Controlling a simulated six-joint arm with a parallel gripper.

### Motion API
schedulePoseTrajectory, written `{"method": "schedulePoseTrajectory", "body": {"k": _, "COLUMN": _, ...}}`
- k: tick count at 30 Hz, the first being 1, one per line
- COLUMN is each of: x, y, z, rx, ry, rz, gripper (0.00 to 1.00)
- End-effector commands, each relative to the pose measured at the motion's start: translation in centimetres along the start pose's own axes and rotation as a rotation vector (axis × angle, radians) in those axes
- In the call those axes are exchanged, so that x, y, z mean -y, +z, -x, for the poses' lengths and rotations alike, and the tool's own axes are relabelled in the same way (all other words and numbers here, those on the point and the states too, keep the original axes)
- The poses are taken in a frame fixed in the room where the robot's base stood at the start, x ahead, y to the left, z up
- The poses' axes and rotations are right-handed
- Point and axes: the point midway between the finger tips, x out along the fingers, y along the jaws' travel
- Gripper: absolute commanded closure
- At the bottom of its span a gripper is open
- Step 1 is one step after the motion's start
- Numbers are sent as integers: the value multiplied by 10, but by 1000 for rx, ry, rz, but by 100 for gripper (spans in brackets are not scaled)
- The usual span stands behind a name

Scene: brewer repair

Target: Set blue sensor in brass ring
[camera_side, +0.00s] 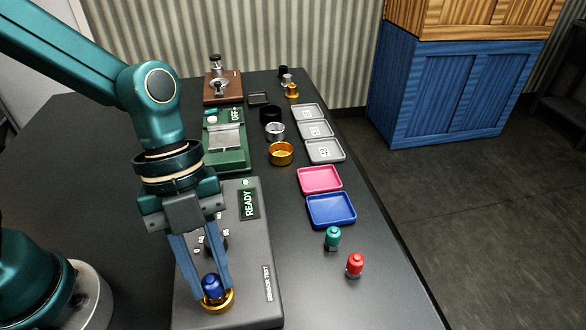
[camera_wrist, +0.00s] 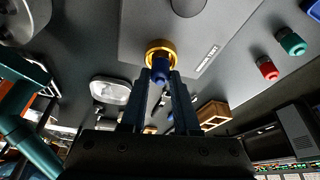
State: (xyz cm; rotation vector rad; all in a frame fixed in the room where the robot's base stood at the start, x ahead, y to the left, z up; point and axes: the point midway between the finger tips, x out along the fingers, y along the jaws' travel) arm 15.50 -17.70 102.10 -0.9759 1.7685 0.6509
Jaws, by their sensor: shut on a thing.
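The blue sensor (camera_side: 212,287) is upright between the fingertips of my gripper (camera_side: 211,283), which is shut on it. The brass ring (camera_side: 230,303) sits on the near end of the grey sensor test box (camera_side: 250,280). The sensor is at the ring's opening, and I cannot tell whether its base is fully seated. In the wrist view the blue sensor (camera_wrist: 160,70) is between my fingertips (camera_wrist: 160,77), in line with the brass ring (camera_wrist: 151,47), and covers part of its opening.
A green sensor (camera_side: 332,237) and a red sensor (camera_side: 355,264) stand to the right. A blue tray (camera_side: 331,222), a pink tray (camera_side: 319,192) and grey trays (camera_side: 325,160) line the right edge. A gold cup (camera_side: 281,158) stands behind. The box display (camera_side: 249,204) reads READY.

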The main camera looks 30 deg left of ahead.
Motion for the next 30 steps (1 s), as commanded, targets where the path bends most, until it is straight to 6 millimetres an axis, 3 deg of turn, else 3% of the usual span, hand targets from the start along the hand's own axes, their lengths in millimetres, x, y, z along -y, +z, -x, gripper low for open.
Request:
{"method": "schedulePoseTrajectory", "body": {"k": 26, "x": 0, "y": 2, "z": -4, "rx": 0, "ry": 1, "rz": 1, "gripper": 100}}
{"method": "schedulePoseTrajectory", "body": {"k": 27, "x": 0, "y": 2, "z": -4, "rx": 0, "ry": 1, "rz": 0, "gripper": 67}}
{"method": "schedulePoseTrajectory", "body": {"k": 30, "x": 0, "y": 2, "z": -4, "rx": 0, "ry": 1, "rz": 0, "gripper": 35}}
